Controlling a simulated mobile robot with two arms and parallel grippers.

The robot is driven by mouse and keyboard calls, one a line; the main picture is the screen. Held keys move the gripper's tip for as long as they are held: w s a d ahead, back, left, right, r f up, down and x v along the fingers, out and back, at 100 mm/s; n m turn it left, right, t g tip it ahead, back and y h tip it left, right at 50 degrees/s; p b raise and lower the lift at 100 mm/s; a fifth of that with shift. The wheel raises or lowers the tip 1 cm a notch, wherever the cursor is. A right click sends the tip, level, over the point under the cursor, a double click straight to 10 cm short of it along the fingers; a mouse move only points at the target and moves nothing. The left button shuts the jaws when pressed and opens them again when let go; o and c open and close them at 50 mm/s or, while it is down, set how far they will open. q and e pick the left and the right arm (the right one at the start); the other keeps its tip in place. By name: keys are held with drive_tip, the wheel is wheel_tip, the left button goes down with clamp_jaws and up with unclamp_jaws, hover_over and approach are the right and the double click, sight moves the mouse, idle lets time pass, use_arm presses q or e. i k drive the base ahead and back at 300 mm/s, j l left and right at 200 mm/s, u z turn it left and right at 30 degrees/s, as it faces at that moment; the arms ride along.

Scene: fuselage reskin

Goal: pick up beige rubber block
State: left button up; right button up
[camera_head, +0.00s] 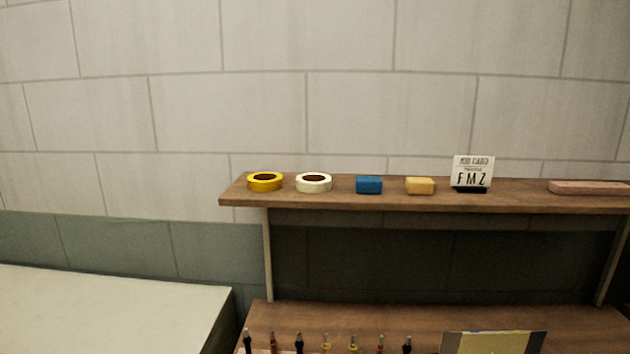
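A small beige-yellow block (420,186) sits on the wooden shelf (345,203), between a blue block and a white card. It looks like the beige rubber block and lies flat near the shelf's front edge. Neither of my grippers is in the head view.
On the same shelf are a yellow tape roll (265,182), a white tape roll (314,183), the blue block (369,185), the card on a stand (472,173) and a flat pinkish bar (590,188). Below, several upright tools (325,343) stand before a wooden surface (430,318). A pale surface (100,305) is at left.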

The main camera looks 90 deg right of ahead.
sight(423, 186)
drive_tip(key=z, duration=3.3)
